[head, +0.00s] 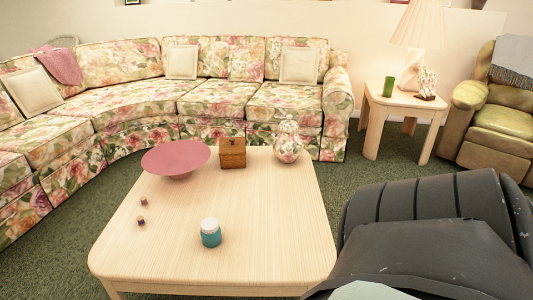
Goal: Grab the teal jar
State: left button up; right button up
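The teal jar (211,234) with a white lid stands upright on the light wooden coffee table (270,235), near the middle of its front half. Nothing touches it. A large dark part of my own arm fills the lower right of the head view, to the right of the table. Neither of my grippers shows in the head view.
On the table are a pink bowl (176,157), a wooden box (232,152), a floral lidded jar (288,143) and two small cubes (141,221). A floral sofa (205,95) curves behind. A side table (402,101) and a green armchair (490,110) stand right.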

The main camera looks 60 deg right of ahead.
aim_at(212, 240)
jog(key=z, duration=1.4)
